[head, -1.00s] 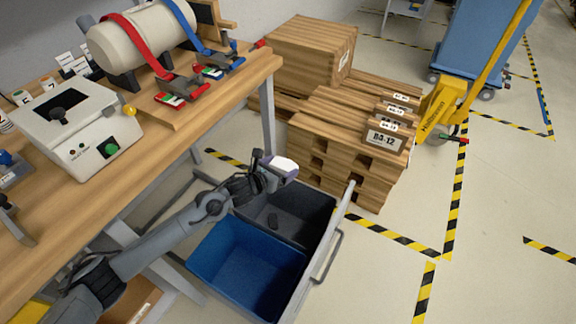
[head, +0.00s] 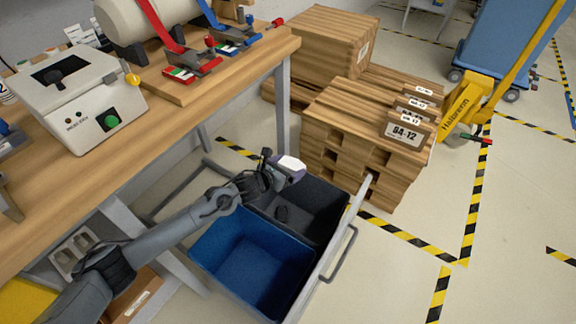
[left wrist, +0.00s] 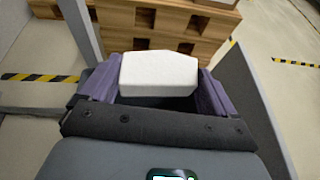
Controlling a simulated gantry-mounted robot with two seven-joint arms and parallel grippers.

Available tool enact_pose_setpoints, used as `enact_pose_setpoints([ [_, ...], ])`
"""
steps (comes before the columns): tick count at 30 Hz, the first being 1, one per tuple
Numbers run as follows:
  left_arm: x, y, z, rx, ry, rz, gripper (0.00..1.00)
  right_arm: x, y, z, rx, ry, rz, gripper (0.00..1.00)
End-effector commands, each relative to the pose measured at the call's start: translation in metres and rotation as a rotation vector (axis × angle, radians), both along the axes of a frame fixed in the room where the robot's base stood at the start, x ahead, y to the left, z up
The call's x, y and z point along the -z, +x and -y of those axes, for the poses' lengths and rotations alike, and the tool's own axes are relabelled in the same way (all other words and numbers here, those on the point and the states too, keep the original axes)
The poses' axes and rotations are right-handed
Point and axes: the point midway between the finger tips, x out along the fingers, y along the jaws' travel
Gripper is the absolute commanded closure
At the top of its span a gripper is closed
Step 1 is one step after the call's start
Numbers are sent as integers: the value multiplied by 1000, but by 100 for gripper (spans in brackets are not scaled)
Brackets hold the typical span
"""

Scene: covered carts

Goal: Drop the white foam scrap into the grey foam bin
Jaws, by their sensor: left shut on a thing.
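My left gripper (head: 283,166) is shut on the white foam scrap (head: 292,162). In the left wrist view, the scrap (left wrist: 158,74) is a pale block held between two purple finger pads (left wrist: 156,85). In the head view, the gripper appears over the far part of the grey foam bin (head: 326,205), above its rim; its exact height is unclear. The bin is dark grey, open at the top, and sits behind a blue bin. My right gripper is not in view.
The blue bin (head: 228,238) is open in the same pull-out frame, which has a grey front panel and handle (head: 340,262). The wooden workbench (head: 190,120) stands to the left. Stacked wooden pallets (head: 345,115) stand just behind the bins.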

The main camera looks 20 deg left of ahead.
Motion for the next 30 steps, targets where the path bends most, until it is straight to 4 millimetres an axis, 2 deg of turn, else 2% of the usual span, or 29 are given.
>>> enact_pose_setpoints([
  [10, 3, 0, 0, 0, 0, 0, 38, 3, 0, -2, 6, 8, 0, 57],
  [11, 3, 0, 0, 0, 0, 0, 6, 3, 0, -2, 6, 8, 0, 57],
  [12, 3, 0, 0, 0, 0, 0, 0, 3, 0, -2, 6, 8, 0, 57],
  [19, 3, 0, 0, 0, 0, 0, 0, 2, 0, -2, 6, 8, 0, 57],
  [23, -4, 0, 0, 0, 1, 1, 0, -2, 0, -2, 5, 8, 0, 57],
  [30, -41, 1, -1, 0, 2, 2, 0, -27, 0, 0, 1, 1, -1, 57],
])
